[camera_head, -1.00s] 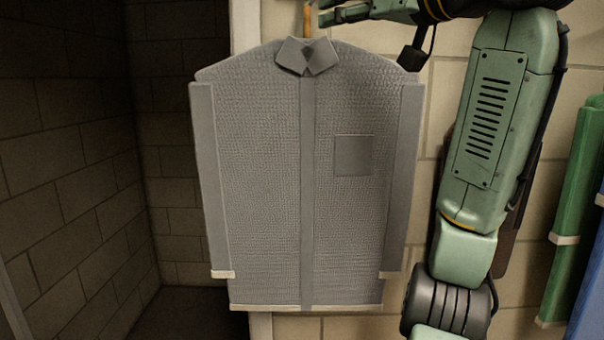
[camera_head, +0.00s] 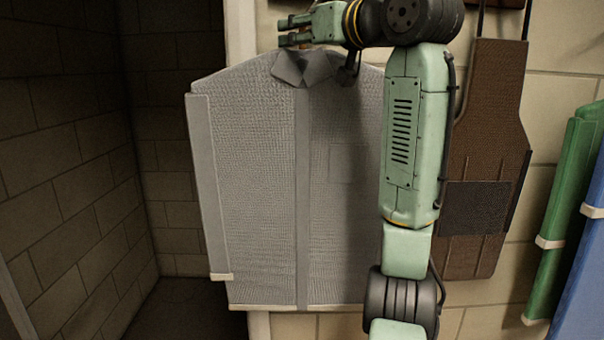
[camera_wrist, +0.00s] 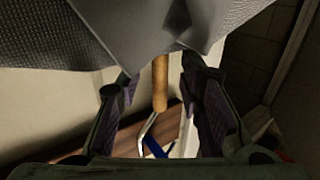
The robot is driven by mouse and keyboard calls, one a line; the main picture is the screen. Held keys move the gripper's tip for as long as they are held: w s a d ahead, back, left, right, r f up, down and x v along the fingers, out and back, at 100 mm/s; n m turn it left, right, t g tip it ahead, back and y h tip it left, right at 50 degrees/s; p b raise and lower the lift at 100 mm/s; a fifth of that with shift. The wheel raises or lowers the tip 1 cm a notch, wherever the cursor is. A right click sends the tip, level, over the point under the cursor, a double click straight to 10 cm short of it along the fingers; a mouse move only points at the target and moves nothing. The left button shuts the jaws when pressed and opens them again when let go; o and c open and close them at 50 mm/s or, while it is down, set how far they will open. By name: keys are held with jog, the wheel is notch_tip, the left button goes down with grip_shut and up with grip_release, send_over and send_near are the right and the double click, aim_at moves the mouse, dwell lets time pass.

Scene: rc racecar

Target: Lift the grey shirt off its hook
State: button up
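The grey shirt (camera_head: 255,190) hangs upright and flat against the wall in the head view. Its collar (camera_head: 300,70) is at the top, and my arm covers its right edge and sleeve. My gripper (camera_head: 281,30) is level with the shirt's top, just above the collar, fingers pointing left. In the wrist view the shirt (camera_wrist: 40,35) fills the top, upside down. A tan wooden rod (camera_wrist: 160,85) extends from the collar between my two fingers (camera_wrist: 160,80), with gaps on both sides. The fingers are open.
A brown apron-like garment (camera_head: 490,130) hangs right of my arm. Green (camera_head: 565,215) and blue (camera_head: 590,270) hanging items are at the far right. A pale upright edge (camera_head: 240,30) and a dark recess (camera_head: 70,150) lie to the left.

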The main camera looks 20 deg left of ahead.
jog(key=shift+c, duration=0.5)
grip_shut()
jog(key=shift+s, duration=0.1)
dwell(0.4)
